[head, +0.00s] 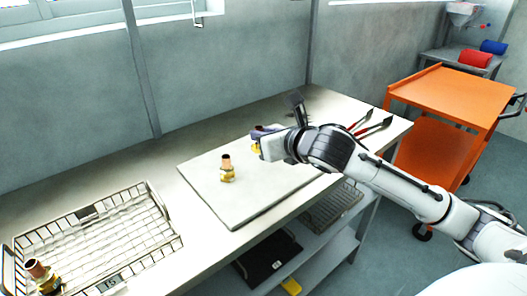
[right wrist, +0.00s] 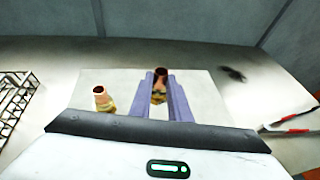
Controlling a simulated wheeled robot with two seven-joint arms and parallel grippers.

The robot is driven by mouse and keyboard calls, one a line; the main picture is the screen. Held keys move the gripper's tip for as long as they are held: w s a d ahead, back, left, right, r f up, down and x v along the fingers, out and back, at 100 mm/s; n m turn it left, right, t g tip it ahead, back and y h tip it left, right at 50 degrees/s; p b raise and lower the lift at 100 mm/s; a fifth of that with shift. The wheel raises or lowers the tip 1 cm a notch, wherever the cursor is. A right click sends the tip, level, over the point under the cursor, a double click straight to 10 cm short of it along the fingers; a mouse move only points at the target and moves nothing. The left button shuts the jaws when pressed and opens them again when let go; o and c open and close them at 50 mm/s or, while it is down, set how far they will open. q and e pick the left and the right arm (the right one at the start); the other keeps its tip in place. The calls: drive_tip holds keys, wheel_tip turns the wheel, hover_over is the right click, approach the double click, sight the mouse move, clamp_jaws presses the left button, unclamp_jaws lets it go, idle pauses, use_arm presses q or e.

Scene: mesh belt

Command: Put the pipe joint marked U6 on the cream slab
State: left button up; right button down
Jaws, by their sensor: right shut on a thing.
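The cream slab (head: 245,205) lies flat on the long bench; it also shows in the right wrist view (right wrist: 125,80). One brass and copper pipe joint (head: 227,170) stands upright on the slab, left of my right gripper. My right gripper (head: 257,142) is over the slab's far part, shut on another pipe joint (right wrist: 159,85), which sits between its purple fingers. Only a bit of yellow of the held joint shows in the head view. I cannot tell whether it touches the slab. No U6 mark is readable on any joint. My left gripper is not in view.
A wire basket (head: 165,235) stands at the bench's left, with a third pipe joint (head: 42,275) at its near left corner. Red-handled tools (head: 372,128) lie right of the slab. An orange cart (head: 450,92) stands beyond the bench's right end.

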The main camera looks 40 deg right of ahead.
sight(254, 147)
drive_tip(key=shift+f, duration=0.3)
wheel_tip(254, 147, down, 3)
drive_tip(key=shift+f+b, duration=0.1)
drive_tip(key=shift+b, duration=0.2)
drive_tip(key=c, duration=1.7)
unclamp_jaws()
drive_tip(key=shift+f, duration=0.15)
drive_tip(key=shift+o, duration=0.2)
